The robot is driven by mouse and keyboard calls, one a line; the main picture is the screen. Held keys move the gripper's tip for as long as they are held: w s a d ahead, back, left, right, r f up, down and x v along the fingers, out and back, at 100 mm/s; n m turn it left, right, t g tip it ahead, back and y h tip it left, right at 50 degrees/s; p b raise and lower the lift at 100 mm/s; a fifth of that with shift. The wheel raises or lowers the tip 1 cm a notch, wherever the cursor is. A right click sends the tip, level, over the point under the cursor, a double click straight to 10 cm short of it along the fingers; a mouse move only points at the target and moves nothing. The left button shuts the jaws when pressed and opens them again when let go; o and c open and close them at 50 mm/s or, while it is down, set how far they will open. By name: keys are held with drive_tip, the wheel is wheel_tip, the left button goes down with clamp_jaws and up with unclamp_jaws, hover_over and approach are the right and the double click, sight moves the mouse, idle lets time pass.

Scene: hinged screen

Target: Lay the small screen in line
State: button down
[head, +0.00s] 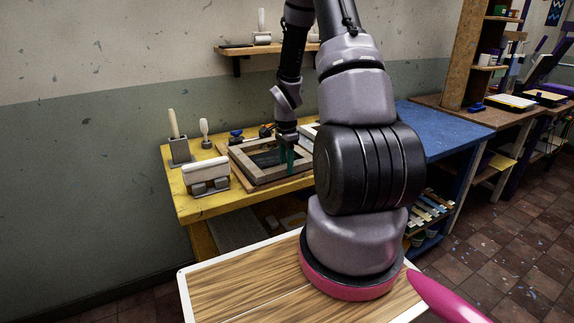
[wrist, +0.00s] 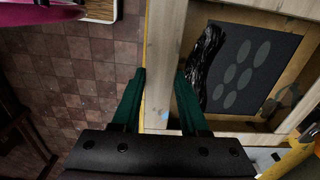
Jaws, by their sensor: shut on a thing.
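The small screen (head: 240,164) is a pale wooden frame around a dark panel, at the front of the yellow table. It also shows in the wrist view (wrist: 165,30), where the dark panel has lighter oval marks and a black, ink-like smear beside it. My gripper (head: 288,160) has green fingers at the frame's right-hand side. In the wrist view my gripper (wrist: 160,76) is shut on one wooden bar, a finger on each side. The frame looks low over a brown board; I cannot tell whether it is tilted. My arm hides the table's right part.
A white roller-like block on a grey stand (head: 206,176) is left of the screen. A grey holder with a wooden handle (head: 179,150) stands behind it. A blue tabletop (head: 440,133) lies to the right. A wall shelf (head: 262,48) hangs above.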

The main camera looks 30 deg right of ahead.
drive_tip(key=shift+w+a, duration=0.2)
drive_tip(key=shift+w, duration=0.65)
drive_tip(key=shift+w+a, duration=0.15)
drive_tip(key=shift+w, duration=0.7)
drive_tip(key=shift+w+a, duration=0.2)
drive_tip(key=shift+w, duration=0.65)
idle(0.5)
drive_tip(key=shift+c, duration=1.8)
unclamp_jaws()
drive_tip(key=shift+c, duration=0.4)
wheel_tip(320, 180, up, 7)
drive_tip(key=shift+r, duration=0.1)
